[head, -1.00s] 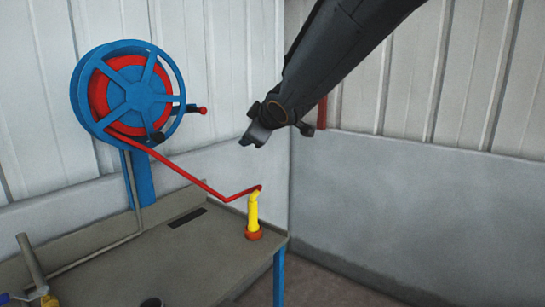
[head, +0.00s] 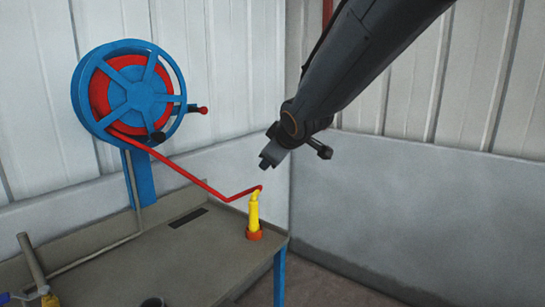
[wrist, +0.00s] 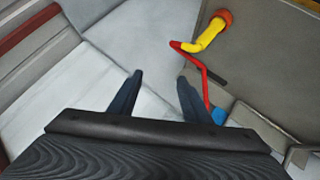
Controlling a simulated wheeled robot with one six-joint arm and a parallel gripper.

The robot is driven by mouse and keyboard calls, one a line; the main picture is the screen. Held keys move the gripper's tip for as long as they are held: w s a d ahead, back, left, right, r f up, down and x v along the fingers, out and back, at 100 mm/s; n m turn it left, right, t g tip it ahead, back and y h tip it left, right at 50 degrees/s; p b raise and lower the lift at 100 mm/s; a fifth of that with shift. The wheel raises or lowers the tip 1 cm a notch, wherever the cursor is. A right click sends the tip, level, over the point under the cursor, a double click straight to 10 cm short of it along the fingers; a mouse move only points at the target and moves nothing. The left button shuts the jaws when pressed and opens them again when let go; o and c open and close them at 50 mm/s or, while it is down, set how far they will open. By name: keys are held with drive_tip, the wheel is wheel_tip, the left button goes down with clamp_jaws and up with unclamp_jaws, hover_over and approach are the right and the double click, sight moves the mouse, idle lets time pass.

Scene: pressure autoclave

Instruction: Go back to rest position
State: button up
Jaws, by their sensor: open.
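My gripper (head: 268,160) hangs in the air at the end of my dark arm, above and to the right of the yellow nozzle. It is open and empty; in the wrist view its two dark fingers (wrist: 157,92) stand apart with nothing between them. The yellow nozzle (head: 253,214) stands upright in an orange-red holder (head: 254,235) at the table's right corner. In the wrist view the nozzle (wrist: 208,36) lies beyond the fingers, at the upper right, apart from them.
A blue and red hose reel (head: 138,95) is mounted at the left, its red hose (head: 190,176) running to the nozzle. The grey table (head: 150,262) carries a tan-handled item (head: 31,260) at its left. Corrugated wall panels (head: 390,170) meet in a corner behind my arm. Floor right of the table is clear.

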drive_tip(key=s+d+f+m+g+h, duration=0.2)
drive_tip(key=s+d+f+m+g, duration=0.2)
drive_tip(key=s+d+f, duration=0.45)
drive_tip(key=s+d+f+m+g+h, duration=0.1)
drive_tip(key=s+d+f+m+g, duration=0.3)
drive_tip(key=s+f, duration=0.7)
drive_tip(key=s+d+f+m+g, duration=0.2)
drive_tip(key=s+m, duration=0.1)
drive_tip(key=s, duration=0.9)
drive_tip(key=shift+f+g, duration=0.3)
